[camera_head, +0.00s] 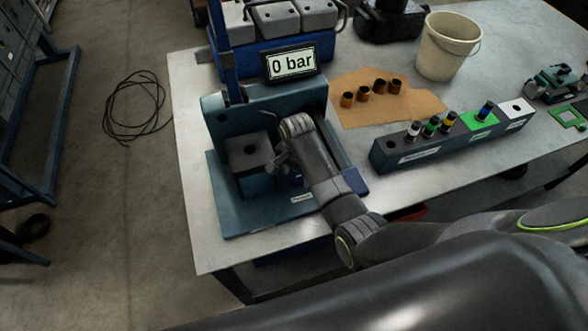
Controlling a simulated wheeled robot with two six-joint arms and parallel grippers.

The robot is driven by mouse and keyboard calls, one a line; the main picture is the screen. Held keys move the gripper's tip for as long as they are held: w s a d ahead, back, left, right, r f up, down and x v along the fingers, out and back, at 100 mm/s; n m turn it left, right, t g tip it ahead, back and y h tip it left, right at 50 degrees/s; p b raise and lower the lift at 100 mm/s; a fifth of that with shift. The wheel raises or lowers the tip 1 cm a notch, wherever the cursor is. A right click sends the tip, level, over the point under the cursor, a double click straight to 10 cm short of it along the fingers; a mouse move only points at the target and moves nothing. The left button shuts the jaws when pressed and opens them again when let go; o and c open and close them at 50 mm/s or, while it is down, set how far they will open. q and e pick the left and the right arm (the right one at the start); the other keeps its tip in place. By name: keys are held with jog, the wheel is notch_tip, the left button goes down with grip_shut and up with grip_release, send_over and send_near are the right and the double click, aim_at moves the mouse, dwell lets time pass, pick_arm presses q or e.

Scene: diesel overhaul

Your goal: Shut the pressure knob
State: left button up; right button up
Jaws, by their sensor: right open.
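A teal test stand (232,216) sits at the table's left side, with a dark block (247,151) with a hole in its top. My right gripper (274,161) reaches down over the stand, just right of the dark block. Its jaws are open, small and dark in this view. I cannot make out the pressure knob; my gripper and wrist cover part of the stand. I cannot tell whether the fingers touch anything. My left gripper is not in view.
A long rack (392,158) with several coloured injector-like parts lies right of the stand. Several copper sleeves (364,93) stand on brown cardboard (417,104). A white bucket (447,50) is behind. The table (190,110) has bare metal at its left edge.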

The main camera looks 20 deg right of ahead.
jog(key=shift+s, duration=0.15)
jog(key=shift+c, duration=1)
jog(key=c, duration=0.8)
